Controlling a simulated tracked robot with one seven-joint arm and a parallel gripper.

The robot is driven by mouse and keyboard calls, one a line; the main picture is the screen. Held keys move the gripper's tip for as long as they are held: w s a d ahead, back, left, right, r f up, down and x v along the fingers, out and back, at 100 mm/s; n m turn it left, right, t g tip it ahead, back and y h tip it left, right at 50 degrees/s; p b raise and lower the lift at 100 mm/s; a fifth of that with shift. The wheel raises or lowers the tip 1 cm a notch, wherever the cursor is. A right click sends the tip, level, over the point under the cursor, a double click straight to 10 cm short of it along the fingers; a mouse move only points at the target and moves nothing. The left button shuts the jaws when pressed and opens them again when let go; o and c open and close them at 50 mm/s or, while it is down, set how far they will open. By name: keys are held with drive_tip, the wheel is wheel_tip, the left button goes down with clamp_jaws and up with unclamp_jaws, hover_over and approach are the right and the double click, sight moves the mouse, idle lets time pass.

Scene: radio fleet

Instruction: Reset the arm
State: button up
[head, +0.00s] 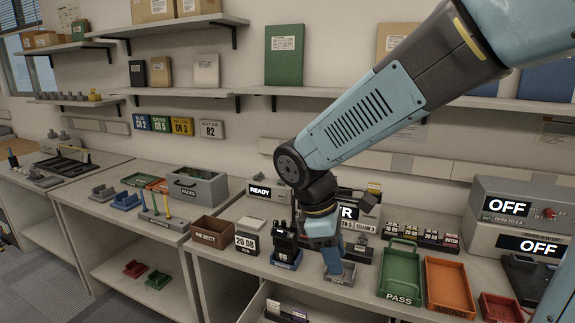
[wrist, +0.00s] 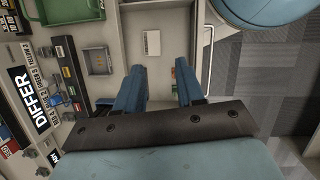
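My arm reaches in from the upper right of the head view, bent at the elbow, with my gripper (head: 332,268) pointing down over the front of the workbench. In the head view it overlaps a small grey tray (head: 343,276); I cannot tell whether they touch. In the wrist view my gripper (wrist: 160,84) has its two blue fingers apart, with nothing between them. The grey tray (wrist: 99,61) lies to the left of the fingers there. A black radio (head: 284,240) stands upright in a blue holder (head: 285,261), just left of my gripper in the head view.
A green PASS tray (head: 400,278), an orange MEND tray (head: 447,286) and a red tray (head: 499,309) stand right of my gripper. A brown REJECT box (head: 211,233) is at left. An open drawer (wrist: 177,22) lies under the bench front. OFF boxes (head: 521,203) stand far right.

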drive_tip(key=s+d+r+m+t+y, duration=0.1)
drive_tip(key=s+d+r+m+t, duration=0.1)
drive_tip(key=d+r+m, duration=0.3)
drive_tip(key=s+d+r+m+t+y, duration=0.2)
drive_tip(key=d+r+m, duration=0.3)
drive_tip(key=d+m, duration=0.4)
drive_tip(key=shift+s+r+m+t+y, duration=0.3)
drive_tip(key=shift+s+r+m+t, duration=0.1)
drive_tip(key=shift+s+t, duration=0.45)
